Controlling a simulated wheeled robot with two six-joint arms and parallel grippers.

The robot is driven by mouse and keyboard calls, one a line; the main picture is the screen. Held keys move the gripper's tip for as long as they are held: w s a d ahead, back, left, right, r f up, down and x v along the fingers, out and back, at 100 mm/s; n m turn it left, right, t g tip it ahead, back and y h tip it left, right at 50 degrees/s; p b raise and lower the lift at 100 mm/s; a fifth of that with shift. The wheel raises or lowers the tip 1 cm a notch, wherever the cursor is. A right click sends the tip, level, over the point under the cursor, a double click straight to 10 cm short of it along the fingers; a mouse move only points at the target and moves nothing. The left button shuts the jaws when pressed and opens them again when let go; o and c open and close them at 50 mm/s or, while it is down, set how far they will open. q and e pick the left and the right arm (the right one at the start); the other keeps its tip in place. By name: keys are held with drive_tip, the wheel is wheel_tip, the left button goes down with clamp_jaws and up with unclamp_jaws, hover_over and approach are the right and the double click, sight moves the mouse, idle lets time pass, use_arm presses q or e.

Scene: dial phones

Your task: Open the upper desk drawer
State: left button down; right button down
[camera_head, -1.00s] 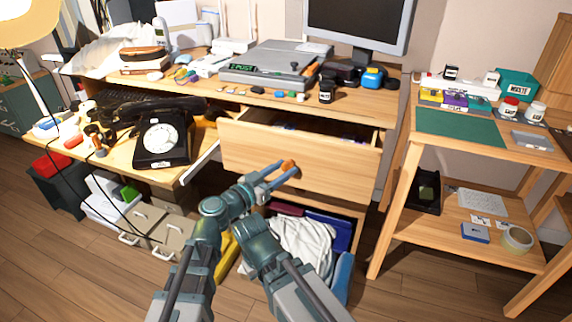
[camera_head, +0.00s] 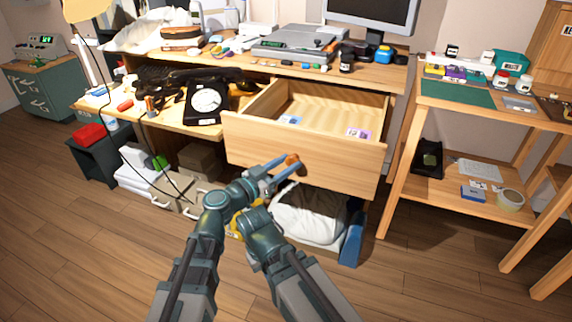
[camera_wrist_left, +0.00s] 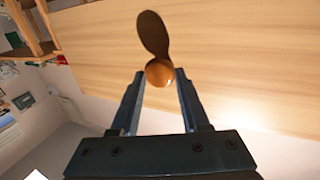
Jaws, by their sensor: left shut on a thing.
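The upper desk drawer (camera_head: 300,160) is pulled well out of the desk, and its inside shows. A few small cards, a bluish one (camera_head: 290,119) and a purple one (camera_head: 358,133), lie in it. A round orange-brown knob (camera_head: 292,160) sits on the drawer front. My left gripper (camera_head: 285,168) is shut on the knob. In the left wrist view the two fingers (camera_wrist_left: 160,85) are on either side of the knob (camera_wrist_left: 159,72), against the wooden drawer front (camera_wrist_left: 230,60). My right gripper is not in view.
A black dial phone (camera_head: 207,102) stands on the lower desk surface at left. A wooden side table (camera_head: 455,100) stands at right. The floor (camera_head: 440,270) in front is mostly clear.

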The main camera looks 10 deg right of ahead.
use_arm(q)
drive_tip(key=shift+c, duration=2)
unclamp_jaws()
drive_tip(key=v, duration=0.7)
drive_tip(key=shift+a, duration=0.15)
drive_tip(key=shift+s+f, duration=0.1)
drive_tip(key=shift+s, duration=0.05)
